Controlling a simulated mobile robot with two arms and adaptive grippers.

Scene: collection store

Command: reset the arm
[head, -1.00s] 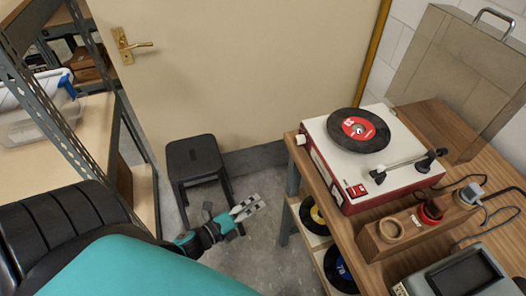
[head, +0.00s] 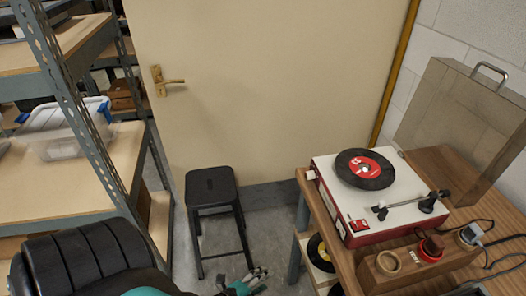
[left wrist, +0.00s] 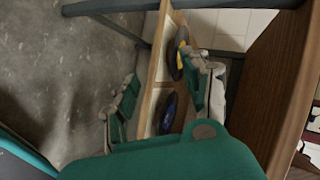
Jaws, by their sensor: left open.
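My left gripper (head: 247,283) shows at the bottom of the head view, low over the concrete floor, in front of the black stool and left of the wooden table. In the left wrist view its two fingers (left wrist: 158,98) stand wide apart with nothing between them. Behind them in that view are the floor and a low shelf holding records. My left arm fills the bottom left of the head view. My right gripper is in neither view.
A black stool (head: 213,190) stands before the closed door (head: 265,90). A wooden table (head: 445,165) at right bears a red-and-white record player (head: 345,205) with a record (head: 385,172). A metal shelf (head: 75,195) with a plastic bin (head: 65,140) is at left.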

